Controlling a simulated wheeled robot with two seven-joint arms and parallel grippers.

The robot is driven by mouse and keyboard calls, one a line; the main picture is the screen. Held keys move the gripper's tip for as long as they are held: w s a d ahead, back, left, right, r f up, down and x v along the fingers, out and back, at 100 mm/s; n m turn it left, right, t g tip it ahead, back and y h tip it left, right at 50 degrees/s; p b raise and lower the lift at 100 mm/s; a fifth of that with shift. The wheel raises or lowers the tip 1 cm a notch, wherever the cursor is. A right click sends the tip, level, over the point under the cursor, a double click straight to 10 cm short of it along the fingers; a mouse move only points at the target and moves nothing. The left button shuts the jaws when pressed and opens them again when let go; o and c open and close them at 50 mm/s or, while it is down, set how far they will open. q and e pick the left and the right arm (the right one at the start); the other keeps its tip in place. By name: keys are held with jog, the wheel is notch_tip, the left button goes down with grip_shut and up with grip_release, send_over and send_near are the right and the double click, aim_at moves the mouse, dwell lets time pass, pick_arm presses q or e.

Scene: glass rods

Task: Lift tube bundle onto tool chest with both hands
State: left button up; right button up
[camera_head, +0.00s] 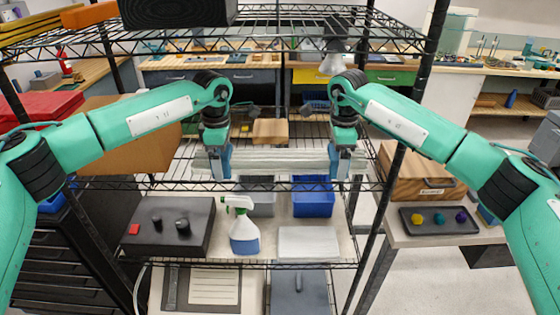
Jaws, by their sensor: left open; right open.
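The tube bundle (280,160), a long pale bundle of glass rods, lies level across the middle wire shelf of the rack. My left gripper (219,174) is open at the bundle's left part, pointing down. My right gripper (342,174) is open at its right end, also pointing down. The fingers overlap the bundle in the picture; I cannot tell whether they touch it. A wooden chest (420,188) with a label stands on the bench at right. A black drawer cabinet (50,262) stands at the lower left. I cannot tell which is the tool chest.
The rack's upper wire shelf (290,42) sits above my grippers, and its black posts stand at either side. A wooden block (270,131) is behind the bundle. A spray bottle (243,228), blue bin (313,197) and black device (170,222) stand below. A dark tray (438,219) fronts the wooden chest.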

pick_arm(q)
jog(key=shift+f, duration=0.35)
pick_arm(e)
jog(key=shift+f, duration=0.4)
pick_arm(q)
jog(key=shift+c, duration=0.3)
pick_arm(e)
jog(key=shift+c, duration=0.3)
pick_arm(q)
jog(key=c, duration=1.9)
pick_arm(e)
jog(key=c, duration=1.9)
pick_arm(q)
jog(key=shift+r, duration=0.1)
jog(key=shift+c, duration=0.2)
pick_arm(e)
jog(key=shift+r, duration=0.15)
jog(key=shift+c, duration=0.2)
